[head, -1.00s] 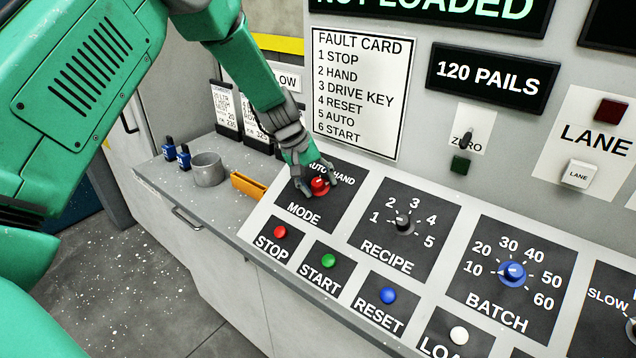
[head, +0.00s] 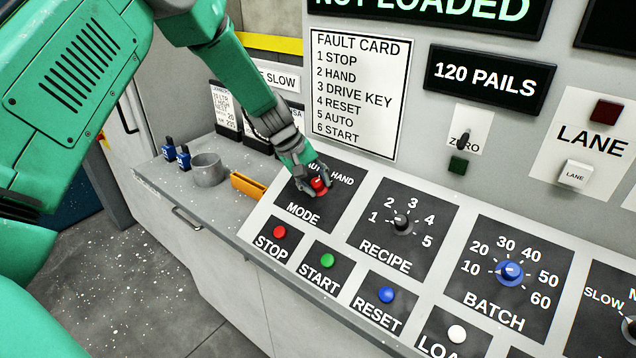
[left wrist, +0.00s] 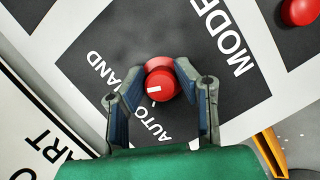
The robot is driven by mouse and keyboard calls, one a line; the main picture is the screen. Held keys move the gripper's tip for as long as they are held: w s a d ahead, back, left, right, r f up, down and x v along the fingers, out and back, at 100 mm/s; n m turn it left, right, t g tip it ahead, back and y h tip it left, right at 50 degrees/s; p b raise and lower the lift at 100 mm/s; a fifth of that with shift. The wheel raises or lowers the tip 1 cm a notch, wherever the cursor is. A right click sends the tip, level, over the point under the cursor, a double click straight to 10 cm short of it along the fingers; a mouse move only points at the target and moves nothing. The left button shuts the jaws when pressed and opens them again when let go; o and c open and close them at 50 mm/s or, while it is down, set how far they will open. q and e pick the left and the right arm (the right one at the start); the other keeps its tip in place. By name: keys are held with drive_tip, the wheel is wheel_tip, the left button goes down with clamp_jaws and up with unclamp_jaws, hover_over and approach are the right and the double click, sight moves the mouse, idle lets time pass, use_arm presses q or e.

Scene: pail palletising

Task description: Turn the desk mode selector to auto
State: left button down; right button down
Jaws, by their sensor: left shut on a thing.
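The red mode selector knob (head: 319,184) sits on the dark MODE plate (head: 329,214) of the sloped desk panel. The words AUTO and HAND are printed above it. My left gripper (head: 316,184) reaches down from the upper left and is shut on the knob. In the left wrist view the two fingers are on either side of the knob (left wrist: 165,82). Its white pointer line faces left there, between the words HAND and AUTO; I cannot tell exactly which it lines up with. My right gripper is not in view.
The red STOP (head: 279,231), green START (head: 327,260) and blue RESET (head: 388,295) buttons lie below the mode plate. The recipe knob (head: 403,223) is to its right. A grey cup (head: 207,170) and an orange holder (head: 249,186) stand left of the panel.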

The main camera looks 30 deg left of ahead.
use_arm(q)
drive_tip(key=n, duration=0.1)
drive_tip(key=n+t, duration=0.1)
drive_tip(key=shift+w+a+r+n, duration=0.15)
drive_tip(key=shift+a+n, duration=0.05)
drive_tip(key=shift+n, duration=0.2)
drive_tip(key=n+t, duration=0.1)
drive_tip(key=n, duration=0.2)
drive_tip(key=shift+n+h, duration=0.3)
drive_tip(key=n+t, duration=0.1)
drive_tip(key=n, duration=0.1)
drive_tip(key=shift+n+b, duration=0.3)
drive_tip(key=shift+b, duration=0.1)
drive_tip(key=shift+n+t+b, duration=0.4)
drive_tip(key=shift+n+b, duration=0.35)
drive_tip(key=shift+n, duration=0.75)
drive_tip(key=c, duration=1.3)
unclamp_jaws()
drive_tip(key=shift+o, duration=0.2)
drive_tip(key=shift+a, duration=0.1)
